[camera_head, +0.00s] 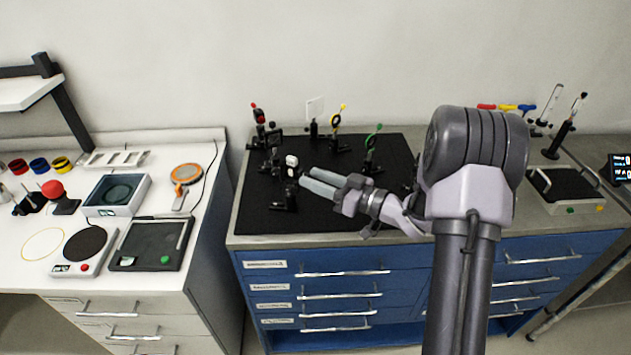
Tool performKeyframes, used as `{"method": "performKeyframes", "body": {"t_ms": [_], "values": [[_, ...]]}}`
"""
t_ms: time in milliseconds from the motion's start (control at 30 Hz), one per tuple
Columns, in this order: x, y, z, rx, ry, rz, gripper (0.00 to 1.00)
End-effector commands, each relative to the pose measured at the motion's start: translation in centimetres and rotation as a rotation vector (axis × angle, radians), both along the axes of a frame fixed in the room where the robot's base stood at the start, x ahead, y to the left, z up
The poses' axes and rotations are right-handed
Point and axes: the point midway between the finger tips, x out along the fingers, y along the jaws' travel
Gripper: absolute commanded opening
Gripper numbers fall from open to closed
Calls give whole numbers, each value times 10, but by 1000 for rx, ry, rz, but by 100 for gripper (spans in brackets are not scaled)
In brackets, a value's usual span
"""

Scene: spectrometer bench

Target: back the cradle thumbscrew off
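My gripper (306,178) reaches in from the right over the black breadboard (330,220), its two pale fingers pointing left. The fingertips are at a small post-mounted holder (290,172) with a whitish round front and a dark body. No thumbscrew can be told apart at this size, and which mount is the cradle is unclear. Whether the fingertips touch the holder, or are closed on a part of it, cannot be seen. Another dark mount (285,203) stands low on the board just below the fingertips.
My arm hides the board's right side. A white bench (215,165) with instruments stands left, across a gap.

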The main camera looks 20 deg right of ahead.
Motion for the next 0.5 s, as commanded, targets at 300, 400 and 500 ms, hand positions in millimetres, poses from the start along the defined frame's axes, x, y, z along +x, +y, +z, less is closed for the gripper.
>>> {"method": "performKeyframes", "body": {"t_ms": [300, 400, 500], "values": [[2, 1, 1, 0, 0, 0, 27], [1, 1, 0, 0, 0, 0, 7], [1, 1, 0, 0, 0, 0, 0]]}}
